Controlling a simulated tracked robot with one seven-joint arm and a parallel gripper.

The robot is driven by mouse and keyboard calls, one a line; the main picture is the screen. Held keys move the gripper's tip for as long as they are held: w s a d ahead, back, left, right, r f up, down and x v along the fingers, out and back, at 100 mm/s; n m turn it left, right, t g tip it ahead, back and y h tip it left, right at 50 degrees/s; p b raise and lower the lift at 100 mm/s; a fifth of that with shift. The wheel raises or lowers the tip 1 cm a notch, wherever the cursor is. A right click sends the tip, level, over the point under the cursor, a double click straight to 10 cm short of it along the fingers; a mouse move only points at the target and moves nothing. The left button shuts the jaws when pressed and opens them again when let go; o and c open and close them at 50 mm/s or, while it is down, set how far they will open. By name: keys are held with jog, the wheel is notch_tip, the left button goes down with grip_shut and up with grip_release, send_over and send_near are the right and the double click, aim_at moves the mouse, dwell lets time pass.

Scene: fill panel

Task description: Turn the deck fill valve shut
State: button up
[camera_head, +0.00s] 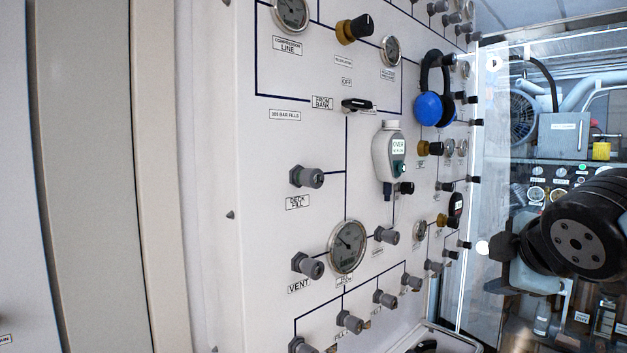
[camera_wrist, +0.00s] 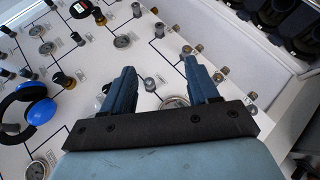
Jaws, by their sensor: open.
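The deck fill valve (camera_head: 308,177) is a grey round knob on the white panel, above the "DECK FILL" label (camera_head: 297,202) in the head view. Its handle position is too small to tell. In the wrist view my gripper (camera_wrist: 160,66) is open, its two blue-grey fingers apart and pointing at the panel. A small grey knob (camera_wrist: 150,84) shows between the fingers, with nothing gripped. I cannot tell which valve that is. The gripper body hides part of the panel, and I cannot pick out the deck fill valve in the wrist view.
A similar VENT knob (camera_head: 308,265) and a large gauge (camera_head: 347,246) sit below the valve. Blue earmuffs (camera_head: 435,90) and a white handheld device (camera_head: 388,152) hang on the panel to the right. Several other knobs crowd the lower panel.

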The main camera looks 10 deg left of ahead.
jog(key=w+a+r+n+t+y, duration=0.2)
jog(key=a+r+n, duration=0.2)
jog(key=n, duration=0.3)
jog(key=n+g+y, duration=0.2)
jog(key=n+y, duration=1)
jog(key=n, duration=1.6)
send_near(318, 180)
jog(key=shift+x, duration=5.2)
jog(key=shift+a, duration=0.1)
jog(key=c, duration=1)
